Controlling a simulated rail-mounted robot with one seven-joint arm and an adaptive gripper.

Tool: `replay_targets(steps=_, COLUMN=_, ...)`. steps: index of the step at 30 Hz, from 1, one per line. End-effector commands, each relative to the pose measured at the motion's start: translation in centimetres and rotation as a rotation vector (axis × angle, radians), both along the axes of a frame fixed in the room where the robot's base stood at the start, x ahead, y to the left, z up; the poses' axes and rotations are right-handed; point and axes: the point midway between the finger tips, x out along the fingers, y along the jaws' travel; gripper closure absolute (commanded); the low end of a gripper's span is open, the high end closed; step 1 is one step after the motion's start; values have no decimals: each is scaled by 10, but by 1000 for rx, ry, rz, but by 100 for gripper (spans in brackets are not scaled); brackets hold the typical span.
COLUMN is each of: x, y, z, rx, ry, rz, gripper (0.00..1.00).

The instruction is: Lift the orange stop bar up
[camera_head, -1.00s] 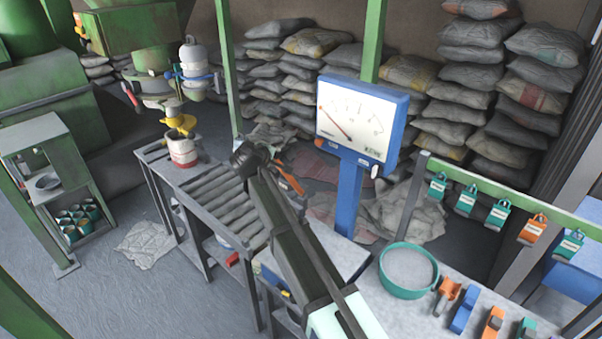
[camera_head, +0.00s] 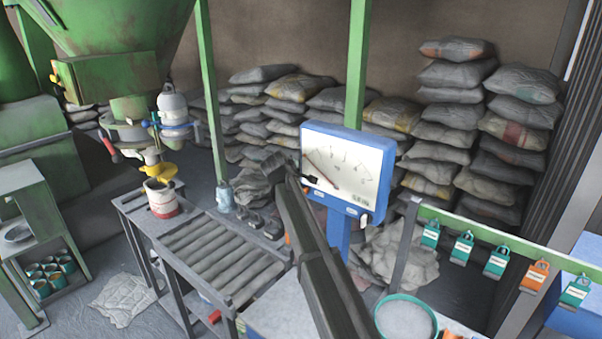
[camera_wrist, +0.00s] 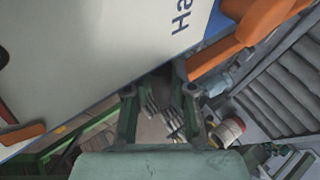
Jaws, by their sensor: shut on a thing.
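The orange stop bar (camera_wrist: 238,38) shows large at the upper right of the wrist view, its lower end beside the tips of my gripper (camera_wrist: 160,92). My gripper is shut on the bar, but the contact itself is hard to make out. In the head view my gripper (camera_head: 294,172) is at the far end of my dark arm, in front of the scale's lower left. A small orange sliver shows left of my arm there; most of the bar is hidden.
The blue scale (camera_head: 346,172) with its white dial stands very close to my gripper. The roller conveyor (camera_head: 228,262) lies to the left, with a red and white pot (camera_head: 161,198) beyond it. A green-rimmed bowl (camera_head: 405,318) and a rail of hanging tags (camera_head: 497,262) are at right.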

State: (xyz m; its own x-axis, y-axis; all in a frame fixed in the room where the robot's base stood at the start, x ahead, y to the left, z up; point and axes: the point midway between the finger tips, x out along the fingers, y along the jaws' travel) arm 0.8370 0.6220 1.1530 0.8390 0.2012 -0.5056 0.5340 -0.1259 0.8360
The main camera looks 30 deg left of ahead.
Motion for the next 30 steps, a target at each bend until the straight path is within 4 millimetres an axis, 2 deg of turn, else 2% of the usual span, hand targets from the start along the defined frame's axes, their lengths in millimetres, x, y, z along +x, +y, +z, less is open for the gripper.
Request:
replay_targets(steps=1, x=-2, y=0, z=-9, rx=-2, ry=15, rz=-2, gripper=100)
replay_targets(steps=9, x=-2, y=0, z=-10, rx=-3, ry=16, rz=-2, gripper=100)
replay_targets(steps=10, x=-2, y=0, z=-10, rx=-3, ry=16, rz=-2, gripper=66)
replay_targets(steps=11, x=-2, y=0, z=-10, rx=-3, ry=16, rz=-2, gripper=55)
replay_targets(steps=12, x=-2, y=0, z=-9, rx=-2, ry=15, rz=-2, gripper=50)
replay_targets(steps=24, x=-2, y=1, z=-2, rx=2, ry=6, rz=1, gripper=50)
replay_targets(steps=30, x=-19, y=-4, z=8, rx=2, ry=4, rz=1, gripper=50)
